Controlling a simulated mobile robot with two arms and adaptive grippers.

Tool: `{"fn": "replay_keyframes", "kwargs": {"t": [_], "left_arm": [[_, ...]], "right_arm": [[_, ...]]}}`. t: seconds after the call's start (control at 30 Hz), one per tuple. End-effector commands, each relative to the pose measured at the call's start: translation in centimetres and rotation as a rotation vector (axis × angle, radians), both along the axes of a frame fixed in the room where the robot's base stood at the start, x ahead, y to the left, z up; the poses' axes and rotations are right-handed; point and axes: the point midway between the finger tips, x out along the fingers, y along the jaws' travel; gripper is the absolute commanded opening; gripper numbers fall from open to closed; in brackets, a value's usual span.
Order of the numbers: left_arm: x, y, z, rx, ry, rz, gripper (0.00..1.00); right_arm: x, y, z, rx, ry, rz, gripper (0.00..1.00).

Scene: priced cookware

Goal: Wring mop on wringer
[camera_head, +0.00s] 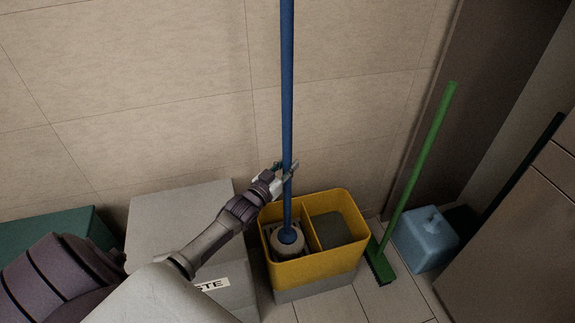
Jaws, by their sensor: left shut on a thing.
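The mop has a long blue handle (287,90) that stands nearly upright and runs out of the top of the head view. Its lower end meets a pale round mop head (289,243) inside the left compartment of the yellow bucket (306,267). A dark slotted part, perhaps the wringer (271,231), shows around the mop head; whether they touch is unclear. My left gripper (287,172) is shut on the blue handle, above the bucket's back rim. My right gripper is not in view.
A grey bin marked "STE" (180,205) stands left of the bucket, under my left arm. A green broom (419,165) and a blue container (425,238) stand to the right. A tiled wall is close behind. A cabinet (520,240) bounds the right.

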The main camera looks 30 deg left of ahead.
Motion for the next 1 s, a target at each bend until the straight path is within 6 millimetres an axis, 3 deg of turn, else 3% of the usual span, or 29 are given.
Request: {"fn": "replay_keyframes", "kwargs": {"t": [1.0], "left_arm": [[-0.1,0.0,-1.7,0.000,0.007,0.000,0.00]], "right_arm": [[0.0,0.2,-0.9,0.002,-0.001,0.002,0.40]]}}
